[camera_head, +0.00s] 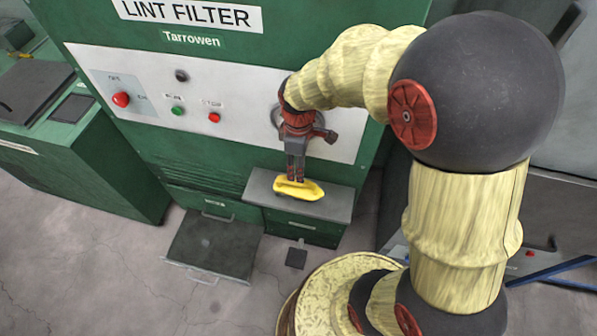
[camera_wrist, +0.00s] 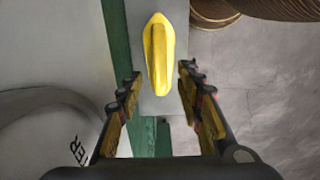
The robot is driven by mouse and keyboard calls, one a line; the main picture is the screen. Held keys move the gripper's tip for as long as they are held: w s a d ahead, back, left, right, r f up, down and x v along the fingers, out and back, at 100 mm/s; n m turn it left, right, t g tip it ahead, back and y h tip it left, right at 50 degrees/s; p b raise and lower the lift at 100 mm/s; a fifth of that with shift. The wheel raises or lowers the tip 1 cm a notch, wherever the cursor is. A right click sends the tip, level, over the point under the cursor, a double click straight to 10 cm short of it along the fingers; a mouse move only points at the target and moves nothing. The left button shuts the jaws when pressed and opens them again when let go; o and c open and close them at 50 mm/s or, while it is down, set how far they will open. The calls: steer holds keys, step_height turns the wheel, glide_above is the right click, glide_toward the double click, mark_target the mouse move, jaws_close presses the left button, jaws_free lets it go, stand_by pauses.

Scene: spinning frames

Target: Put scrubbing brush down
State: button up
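The yellow scrubbing brush (camera_head: 312,190) lies on a small grey shelf (camera_head: 335,208) at the front of the green machine. In the wrist view the brush (camera_wrist: 158,50) lies lengthwise over the grey shelf surface (camera_wrist: 181,95). My gripper (camera_head: 295,180) points down right above the brush. In the wrist view my gripper (camera_wrist: 160,80) is open, with a finger on each side of the brush's near end and a gap to both. Its bristles cannot be made out.
The green lint filter machine (camera_head: 235,150) with a white button panel (camera_head: 145,85) stands behind the shelf. A dark open tray (camera_head: 213,245) sits low to the left. A green cabinet (camera_head: 110,165) stands farther left. Grey floor in front is mostly clear.

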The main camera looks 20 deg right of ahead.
steer(key=s+r+m+t, duration=0.2)
steer(key=s+r+m, duration=0.3)
steer(key=r, duration=0.6)
steer(key=s+r+m+t, duration=0.3)
steer(key=s+r+m, duration=0.2)
steer(key=s+r, duration=0.4)
steer(key=shift+r+m+t+p, duration=0.3)
steer(key=shift+r+m, duration=0.1)
steer(key=shift+r, duration=0.5)
steer(key=shift+o, duration=0.2)
